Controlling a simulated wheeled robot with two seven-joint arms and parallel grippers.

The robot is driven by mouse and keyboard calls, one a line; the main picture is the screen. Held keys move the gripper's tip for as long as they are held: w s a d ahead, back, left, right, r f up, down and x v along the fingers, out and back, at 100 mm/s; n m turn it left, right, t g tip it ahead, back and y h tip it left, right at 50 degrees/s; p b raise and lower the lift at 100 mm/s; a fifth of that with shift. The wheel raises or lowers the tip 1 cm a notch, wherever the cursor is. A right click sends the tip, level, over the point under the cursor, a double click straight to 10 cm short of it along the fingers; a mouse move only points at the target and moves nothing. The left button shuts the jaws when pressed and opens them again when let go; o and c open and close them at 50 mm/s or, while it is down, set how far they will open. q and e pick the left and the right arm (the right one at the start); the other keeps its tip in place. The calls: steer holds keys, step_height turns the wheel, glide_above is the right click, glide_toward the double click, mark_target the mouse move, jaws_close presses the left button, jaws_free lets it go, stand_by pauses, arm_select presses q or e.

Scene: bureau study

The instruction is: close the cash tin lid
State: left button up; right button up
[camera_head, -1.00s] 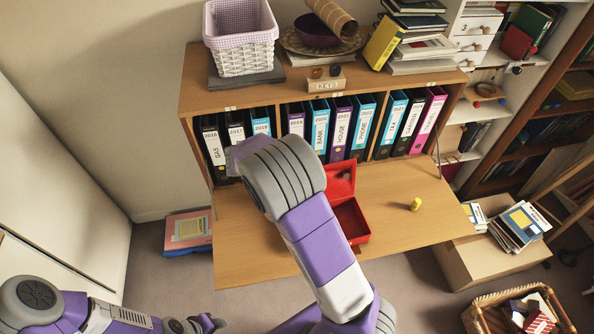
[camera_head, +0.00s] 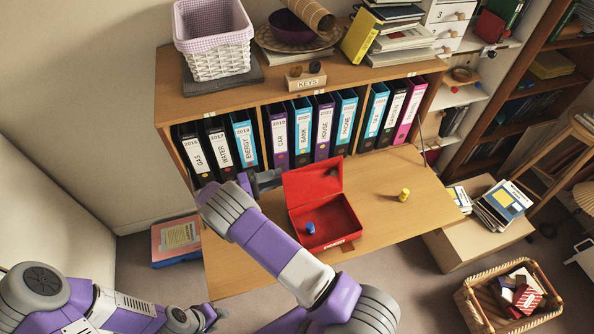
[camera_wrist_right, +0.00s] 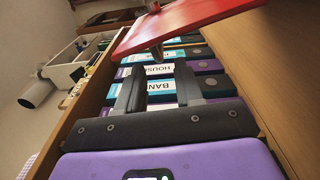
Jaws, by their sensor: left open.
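The red cash tin (camera_head: 352,222) sits on the drop-down wooden desk flap with its lid (camera_head: 313,183) standing open at the back, facing me. A small blue object (camera_head: 310,228) is inside the tin. My right gripper (camera_head: 268,178) is just left of the lid's upper left corner, partly hidden behind my wrist. In the right wrist view, the same gripper (camera_wrist_right: 159,75) has its fingers apart with nothing between them, and the red lid (camera_wrist_right: 180,22) is just beyond and above the fingertips. My left gripper (camera_head: 208,318) is low at the left, open and away from the tin.
A row of binders (camera_head: 300,135) stands in the cabinet close behind the lid. A small yellow object (camera_head: 404,195) lies on the flap (camera_head: 385,225) right of the tin. The flap's right part is otherwise clear. A wicker basket (camera_head: 470,312) is on the floor.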

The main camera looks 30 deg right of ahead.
mark_target(294, 174)
steer(key=d, duration=0.3)
steer(key=s+d, duration=0.1)
steer(key=d, duration=0.2)
steer(key=shift+s+d+p, duration=0.15)
steer(key=shift+d+p, duration=0.1)
steer(key=shift+p, duration=0.1)
jaws_close()
